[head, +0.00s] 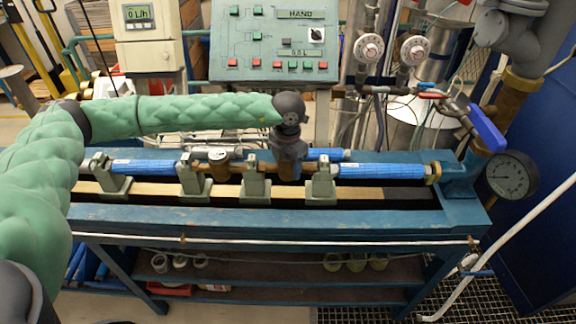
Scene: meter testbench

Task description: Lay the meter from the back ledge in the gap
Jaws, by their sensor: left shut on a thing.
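My left gripper (288,158) points down over the test line and is shut on a meter (287,174). Only a small brownish part of this meter shows below the fingers. It is between two grey-green supports, the left one (254,183) and the right one (321,182), where the gap in the line is. I cannot tell whether it rests there or hangs just above. My right gripper is out of view.
Blue pipe sections lie at the left (145,167) and right (380,170) of the line. A control panel (273,45) stands at the back. A pressure gauge (511,175) is at the bench's right end. Small parts lie on the lower shelf.

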